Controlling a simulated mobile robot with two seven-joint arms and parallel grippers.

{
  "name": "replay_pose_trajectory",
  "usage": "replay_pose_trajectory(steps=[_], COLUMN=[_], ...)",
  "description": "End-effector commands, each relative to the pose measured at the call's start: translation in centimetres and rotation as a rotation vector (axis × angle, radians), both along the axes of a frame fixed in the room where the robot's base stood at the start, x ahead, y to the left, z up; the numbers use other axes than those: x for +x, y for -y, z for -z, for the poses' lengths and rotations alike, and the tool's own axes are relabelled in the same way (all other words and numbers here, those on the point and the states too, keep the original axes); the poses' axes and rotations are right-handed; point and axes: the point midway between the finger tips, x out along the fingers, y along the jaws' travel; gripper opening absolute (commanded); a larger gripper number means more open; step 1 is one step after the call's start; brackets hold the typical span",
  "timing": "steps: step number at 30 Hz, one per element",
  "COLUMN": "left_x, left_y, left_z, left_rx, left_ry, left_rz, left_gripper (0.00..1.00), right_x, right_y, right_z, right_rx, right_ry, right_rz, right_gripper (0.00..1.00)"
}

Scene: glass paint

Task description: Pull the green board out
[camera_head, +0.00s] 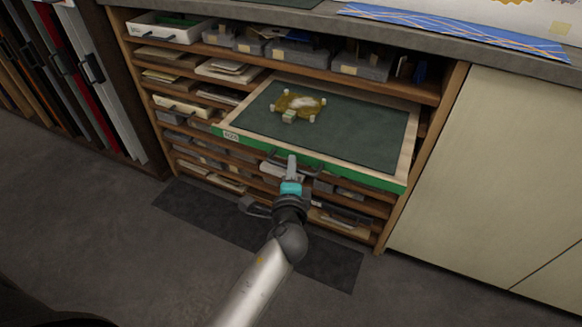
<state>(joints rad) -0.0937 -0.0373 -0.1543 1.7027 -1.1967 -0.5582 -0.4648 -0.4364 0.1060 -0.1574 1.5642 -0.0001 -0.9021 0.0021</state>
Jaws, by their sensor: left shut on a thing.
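The green board (350,171) is a wide drawer-like board with a green front edge, a light wooden rim and a dark green top. It sticks out of the wooden shelf unit. A small pale label is on the left of its front. My left gripper (292,163) is at the dark handle (312,165) on the front edge and is shut on it. The gripper partly covers the handle. My right gripper is not in view.
A yellowish piece with small white blocks (298,104) lies on the board. Shelves with trays and papers (180,104) surround it. A pale cabinet (490,165) stands to the right. A dark mat (190,213) lies on the floor below.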

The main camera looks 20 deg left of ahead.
Motion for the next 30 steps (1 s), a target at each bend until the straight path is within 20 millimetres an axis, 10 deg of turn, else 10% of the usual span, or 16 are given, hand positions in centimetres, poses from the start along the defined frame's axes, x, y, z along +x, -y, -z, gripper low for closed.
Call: replay_pose_trajectory(steps=[9, 10, 18, 30], left_x=[-0.03, -0.03, -0.01, 0.17], left_y=[-0.13, -0.13, -0.07, -0.37], left_z=[0.04, 0.04, 0.01, -0.26], left_rx=[0.001, 0.001, 0.001, 0.002], left_ry=[-0.001, -0.001, 0.000, 0.000], left_rz=[-0.003, -0.004, -0.002, 0.001], left_gripper=[0.00, 0.17, 0.45, 0.45], right_x=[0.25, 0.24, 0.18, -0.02], right_y=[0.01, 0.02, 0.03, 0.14], right_z=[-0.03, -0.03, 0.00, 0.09], right_rx=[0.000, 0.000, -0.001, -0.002], right_ry=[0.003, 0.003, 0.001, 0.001], right_rz=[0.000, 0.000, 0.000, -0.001], right_gripper=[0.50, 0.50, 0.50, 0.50])
